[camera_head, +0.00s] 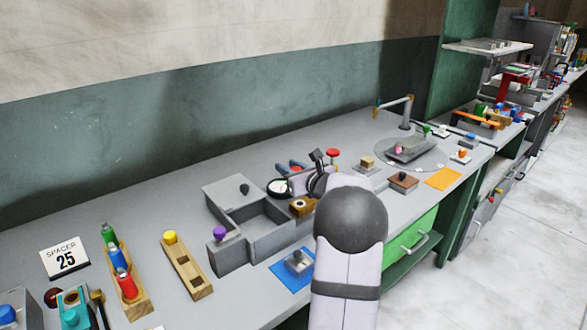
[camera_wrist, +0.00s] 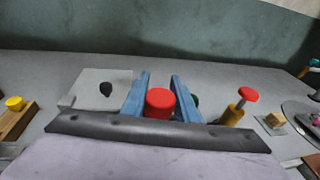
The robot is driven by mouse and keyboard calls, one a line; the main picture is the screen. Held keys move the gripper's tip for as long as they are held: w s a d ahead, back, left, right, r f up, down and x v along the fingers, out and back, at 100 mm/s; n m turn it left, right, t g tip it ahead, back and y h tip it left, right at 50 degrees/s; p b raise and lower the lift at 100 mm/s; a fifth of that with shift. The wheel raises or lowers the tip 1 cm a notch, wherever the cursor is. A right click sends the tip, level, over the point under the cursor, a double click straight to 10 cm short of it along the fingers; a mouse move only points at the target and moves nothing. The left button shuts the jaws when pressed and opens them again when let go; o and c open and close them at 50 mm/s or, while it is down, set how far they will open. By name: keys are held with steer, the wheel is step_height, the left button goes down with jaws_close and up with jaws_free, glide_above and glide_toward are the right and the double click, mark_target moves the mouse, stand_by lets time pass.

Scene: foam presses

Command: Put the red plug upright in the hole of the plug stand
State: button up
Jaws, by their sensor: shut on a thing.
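The red plug (camera_wrist: 160,101) is a short red cylinder between the two blue fingers of my gripper (camera_wrist: 160,92) in the wrist view. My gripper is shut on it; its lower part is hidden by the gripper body. In the head view, my gripper (camera_head: 296,167) shows as small blue fingers with red between them, above the bench. A small wooden block with a dark hole (camera_head: 302,206) sits beside the grey tray, partly behind my arm; it may be the plug stand. A longer wooden rack (camera_head: 197,283) holds a yellow-topped plug and has empty holes.
A grey walled tray (camera_head: 232,257) with a purple knob (camera_head: 219,232) stands left of my arm. A red-topped post (camera_wrist: 248,95) is right of my gripper. A blue mat (camera_head: 282,277) lies in front. A rack of coloured bottles (camera_head: 141,307) stands far left.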

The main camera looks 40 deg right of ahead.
steer(key=a+f+n+g+y+p, duration=0.1)
steer(key=a+n+y+p, duration=0.45)
steer(key=a, duration=2.65)
steer(key=s+a+f+n+y+b, duration=0.2)
steer(key=s+a+f+y+b, duration=0.1)
steer(key=a+f+y, duration=0.1)
steer(key=shift+s+a+f+y, duration=0.2)
steer(key=shift+f+y, duration=0.15)
steer(key=shift+f, duration=0.2)
steer(key=shift+d, duration=0.1)
steer(key=b, duration=0.6)
glide_above(186, 277)
steer(key=shift+g, duration=0.3)
step_height(186, 277, down, 6)
steer(key=shift+r, duration=0.1)
steer(key=shift+f+b, duration=1.85)
steer(key=shift+b, duration=0.75)
steer(key=o, duration=1.1)
steer(key=shift+o, duration=0.2)
